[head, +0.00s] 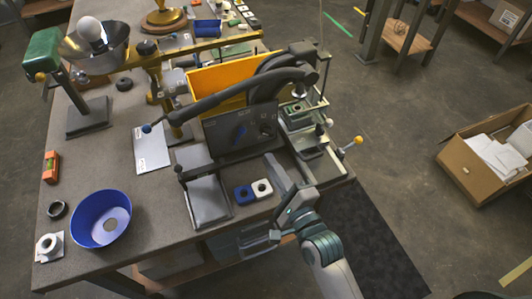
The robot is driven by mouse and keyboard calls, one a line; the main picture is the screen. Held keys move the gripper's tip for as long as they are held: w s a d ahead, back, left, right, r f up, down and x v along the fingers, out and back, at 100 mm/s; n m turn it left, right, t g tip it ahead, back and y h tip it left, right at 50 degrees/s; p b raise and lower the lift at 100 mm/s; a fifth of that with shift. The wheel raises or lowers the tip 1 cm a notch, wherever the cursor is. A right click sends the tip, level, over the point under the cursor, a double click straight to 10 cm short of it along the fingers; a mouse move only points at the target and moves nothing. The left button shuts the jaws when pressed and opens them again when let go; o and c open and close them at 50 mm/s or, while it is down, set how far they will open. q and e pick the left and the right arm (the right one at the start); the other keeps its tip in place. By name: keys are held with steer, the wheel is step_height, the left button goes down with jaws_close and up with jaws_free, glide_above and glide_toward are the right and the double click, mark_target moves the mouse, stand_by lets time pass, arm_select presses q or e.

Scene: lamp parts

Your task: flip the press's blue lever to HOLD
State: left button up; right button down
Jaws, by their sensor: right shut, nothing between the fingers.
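The press has a dark upright panel (240,130) near the table's right side. A small blue lever (240,134) sits on its face, left of a black knob (268,127). The panel's lettering is too small to read, so I cannot tell the lever's setting. My right gripper (274,165) reaches up from the bottom, just below and right of the panel. It is shut and empty, apart from the lever. My left gripper is not in view.
A blue bowl (88,222) stands at the front left.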

mark_target(238, 138)
steer(key=shift+p+x, duration=1.35)
steer(key=shift+x, duration=3.3)
steer(key=shift+w, duration=0.1)
